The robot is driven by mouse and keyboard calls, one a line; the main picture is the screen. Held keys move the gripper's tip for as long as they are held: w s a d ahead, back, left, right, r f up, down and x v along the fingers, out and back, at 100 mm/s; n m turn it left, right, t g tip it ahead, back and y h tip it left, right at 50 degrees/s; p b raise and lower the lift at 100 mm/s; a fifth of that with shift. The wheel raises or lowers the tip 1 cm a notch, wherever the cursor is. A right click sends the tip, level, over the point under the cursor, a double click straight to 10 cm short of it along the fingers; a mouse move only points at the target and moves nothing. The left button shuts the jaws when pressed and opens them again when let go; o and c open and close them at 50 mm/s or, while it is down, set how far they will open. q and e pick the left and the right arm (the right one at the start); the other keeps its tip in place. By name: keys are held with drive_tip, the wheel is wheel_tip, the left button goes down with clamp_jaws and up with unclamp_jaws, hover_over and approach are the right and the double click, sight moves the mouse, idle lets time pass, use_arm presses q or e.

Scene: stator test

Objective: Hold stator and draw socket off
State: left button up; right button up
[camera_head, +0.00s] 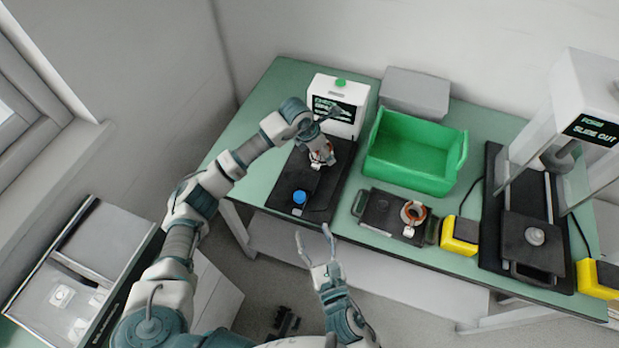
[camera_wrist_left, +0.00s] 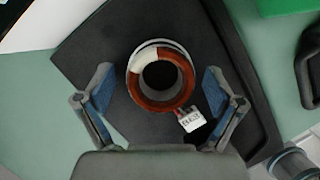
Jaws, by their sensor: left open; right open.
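A stator (camera_head: 323,155), a ring with copper-orange windings, sits on the black test plate (camera_head: 325,192) at the table's left. In the left wrist view the stator (camera_wrist_left: 136,85) shows from above, with a pale patch on its ring. Short leads run from it to a white lettered connector (camera_wrist_left: 192,121); whether a separate socket is fitted there, I cannot tell. My left gripper (camera_wrist_left: 159,82) is open, its blue-padded fingers on either side of the stator, apart from it. My right gripper (camera_head: 314,247) is open and empty, in front of the table edge.
A blue button (camera_head: 299,197) is on the plate's front. A white tester (camera_head: 339,103) stands behind. A green bin (camera_head: 410,160), a black tray (camera_head: 377,211) with another stator (camera_head: 413,213), yellow blocks (camera_head: 460,236) and a press-like station (camera_head: 527,238) are to the right.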

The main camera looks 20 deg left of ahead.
use_arm(q)
drive_tip(key=shift+r, duration=0.1)
drive_tip(key=v, duration=1.1)
drive_tip(key=shift+a+r, duration=0.2)
drive_tip(key=shift+r, duration=0.1)
drive_tip(key=shift+s, duration=0.1)
